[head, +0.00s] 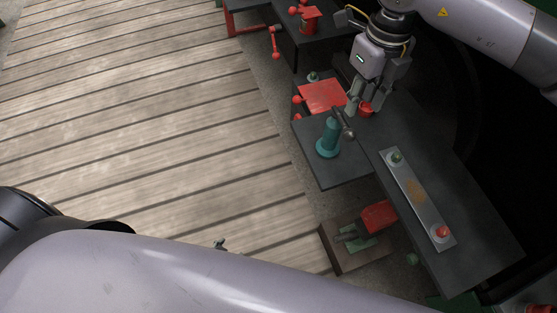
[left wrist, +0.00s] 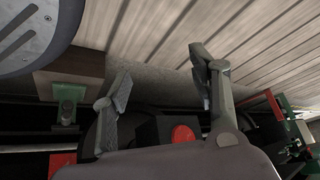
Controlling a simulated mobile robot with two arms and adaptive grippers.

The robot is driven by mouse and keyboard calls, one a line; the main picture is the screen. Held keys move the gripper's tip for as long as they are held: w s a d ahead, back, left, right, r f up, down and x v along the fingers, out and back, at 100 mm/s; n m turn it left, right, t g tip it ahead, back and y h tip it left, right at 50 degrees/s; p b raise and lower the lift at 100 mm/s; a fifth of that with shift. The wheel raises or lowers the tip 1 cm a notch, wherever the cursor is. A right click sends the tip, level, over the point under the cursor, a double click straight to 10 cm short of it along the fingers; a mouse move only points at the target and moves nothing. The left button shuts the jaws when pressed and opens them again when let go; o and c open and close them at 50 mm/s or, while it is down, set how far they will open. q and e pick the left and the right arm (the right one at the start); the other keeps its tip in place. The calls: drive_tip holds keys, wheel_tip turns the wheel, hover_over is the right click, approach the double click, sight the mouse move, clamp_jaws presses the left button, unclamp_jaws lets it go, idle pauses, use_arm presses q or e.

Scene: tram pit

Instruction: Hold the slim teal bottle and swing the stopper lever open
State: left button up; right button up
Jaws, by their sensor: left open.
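The slim teal bottle (head: 329,138) stands upright on a dark plate in the head view. A grey stopper lever (head: 346,124) with a rounded end is at its top, tilted to the right. My right gripper (head: 362,108) is above and right of the bottle, its fingers pointing down near the lever and a red knob (head: 367,109); I cannot tell if they touch either. My left gripper (left wrist: 162,85) is open and empty in the left wrist view. In the head view only a small tip of it (head: 220,243) shows above my arm, far from the bottle.
A dark bench holds a metal strip (head: 417,198) with green and red buttons. A red block (head: 325,96) lies behind the bottle, and a brown box with a red-handled vise (head: 362,233) stands in front. The plank floor (head: 150,110) at left is clear.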

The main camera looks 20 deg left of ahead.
use_arm(q)
drive_tip(key=w+d+r+t+h, duration=0.1)
drive_tip(key=w+r+t, duration=0.2)
drive_tip(key=w+r, duration=0.45)
drive_tip(key=m+t+h, duration=0.5)
drive_tip(key=h, duration=0.4)
approach(327, 133)
drive_tip(key=x, duration=1.1)
drive_tip(key=shift+w+d, duration=0.25)
drive_tip(key=shift+w, duration=0.05)
drive_tip(key=shift+c, duration=0.5)
drive_tip(key=shift+c, duration=1.3)
drive_tip(key=shift+c, duration=0.6)
clamp_jaws()
